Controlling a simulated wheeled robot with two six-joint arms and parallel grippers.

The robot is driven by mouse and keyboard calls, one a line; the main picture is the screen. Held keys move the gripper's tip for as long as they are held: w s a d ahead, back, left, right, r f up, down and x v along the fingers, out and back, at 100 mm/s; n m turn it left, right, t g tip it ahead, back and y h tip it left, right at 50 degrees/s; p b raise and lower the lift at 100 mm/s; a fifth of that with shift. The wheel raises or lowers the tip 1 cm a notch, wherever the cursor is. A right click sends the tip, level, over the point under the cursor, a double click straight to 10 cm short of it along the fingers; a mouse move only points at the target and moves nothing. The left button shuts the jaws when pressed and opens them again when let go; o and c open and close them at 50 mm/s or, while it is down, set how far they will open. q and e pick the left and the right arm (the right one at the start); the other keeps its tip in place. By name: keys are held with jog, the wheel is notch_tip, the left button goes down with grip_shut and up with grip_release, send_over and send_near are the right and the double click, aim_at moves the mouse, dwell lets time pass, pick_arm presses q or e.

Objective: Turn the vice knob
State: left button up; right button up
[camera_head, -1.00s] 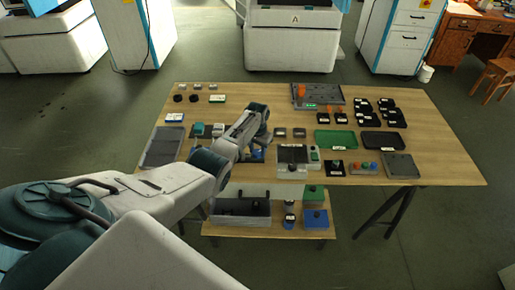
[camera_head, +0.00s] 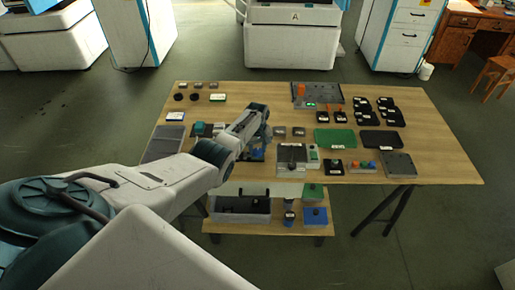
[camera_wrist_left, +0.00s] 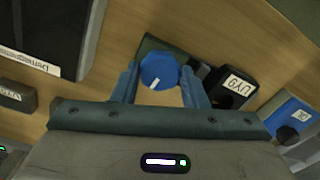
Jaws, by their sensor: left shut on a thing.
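The blue round knob (camera_wrist_left: 160,72) with a white mark line shows in the left wrist view. It sits between the two fingers of my left gripper (camera_wrist_left: 162,88), which is shut on it. A dark green block (camera_wrist_left: 150,46) lies just behind the knob; I cannot tell how the two join. In the head view my left arm reaches over the table, and its wrist hides most of the gripper. A bit of blue (camera_head: 257,155) shows just below the wrist, and the knob itself cannot be made out there. My right gripper is in neither view.
In the wrist view a black labelled block (camera_wrist_left: 232,88) stands close to the right finger, with a blue labelled box (camera_wrist_left: 291,118) farther right. In the head view a grey machine (camera_head: 291,158) stands right of my wrist. The front right corner of the wooden table (camera_head: 445,165) is clear.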

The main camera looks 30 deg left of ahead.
aim_at(258, 151)
pick_arm(q)
jog(key=shift+n, duration=0.6)
jog(key=o, duration=1)
jog(key=shift+c, duration=0.2)
jog(key=shift+r, duration=0.1)
jog(key=shift+r, duration=0.2)
notch_tip(258, 151, up, 10)
jog(key=shift+r, duration=0.15)
